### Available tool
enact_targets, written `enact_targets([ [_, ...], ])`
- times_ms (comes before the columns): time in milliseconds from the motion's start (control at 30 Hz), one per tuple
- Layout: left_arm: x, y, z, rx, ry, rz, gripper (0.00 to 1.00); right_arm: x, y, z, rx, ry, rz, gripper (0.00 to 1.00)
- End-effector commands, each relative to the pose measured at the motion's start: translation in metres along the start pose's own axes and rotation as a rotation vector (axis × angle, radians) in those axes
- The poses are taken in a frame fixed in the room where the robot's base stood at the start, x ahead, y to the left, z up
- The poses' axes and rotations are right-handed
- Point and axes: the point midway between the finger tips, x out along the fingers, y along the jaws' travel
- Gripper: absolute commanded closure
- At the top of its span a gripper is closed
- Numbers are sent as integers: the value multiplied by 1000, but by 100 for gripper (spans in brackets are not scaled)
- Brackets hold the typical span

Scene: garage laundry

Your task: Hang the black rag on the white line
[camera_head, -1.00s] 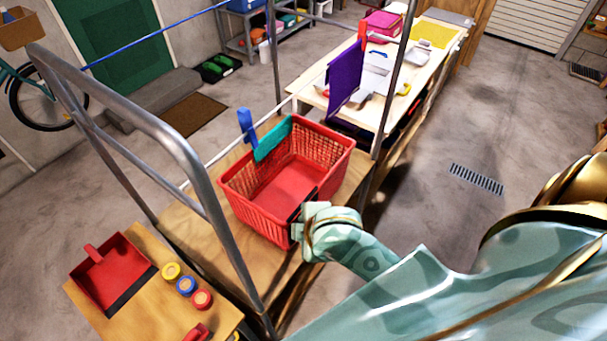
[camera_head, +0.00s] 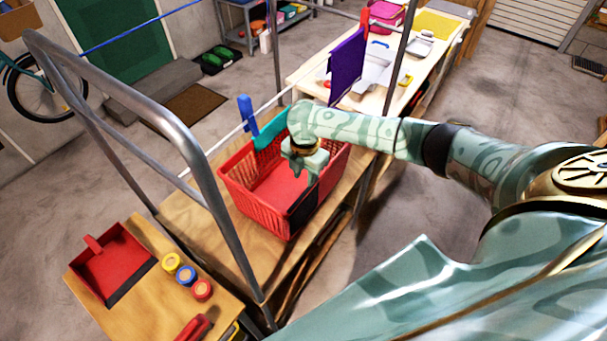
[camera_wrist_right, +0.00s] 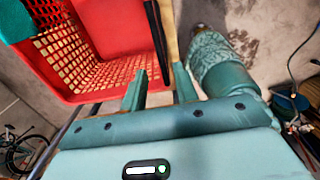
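The black rag (camera_head: 303,208) hangs over the near right rim of the red basket (camera_head: 255,208). In the right wrist view the rag (camera_wrist_right: 156,40) is a narrow dark strip beyond the fingers. The white line (camera_head: 222,152) runs on the far left side of the basket, and a purple cloth (camera_head: 347,68) hangs farther along. My right gripper (camera_head: 306,178) points down above the basket, near the rag. In the right wrist view its fingers (camera_wrist_right: 159,88) are apart with nothing visible between them. My left gripper is out of view.
A teal cloth (camera_head: 268,138) lies at the basket's far rim, near a blue item (camera_head: 247,115) at the line. Metal rack posts (camera_head: 205,200) stand left of the basket. A red dustpan (camera_head: 110,262) and several small rolls lie on the wooden board at the lower left.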

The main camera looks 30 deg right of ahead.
Motion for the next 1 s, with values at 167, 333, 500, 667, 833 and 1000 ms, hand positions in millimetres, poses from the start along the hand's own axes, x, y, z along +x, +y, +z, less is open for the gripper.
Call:
enact_targets([
  [167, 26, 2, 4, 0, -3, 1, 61, 22, 0, 0, 1, 0, 1, 70],
  [333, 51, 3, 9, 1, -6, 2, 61, 42, 0, 0, 0, 0, 1, 70],
  [500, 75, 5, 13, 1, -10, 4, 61, 60, 0, 0, -1, -1, 2, 70],
  [667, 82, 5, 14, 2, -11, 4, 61, 80, 0, -1, 1, 1, 0, 70],
  [833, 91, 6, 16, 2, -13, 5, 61, 97, 0, -1, 2, 1, 1, 70],
  [1000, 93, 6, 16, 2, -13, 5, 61, 102, 1, -1, 1, 1, 2, 70],
])
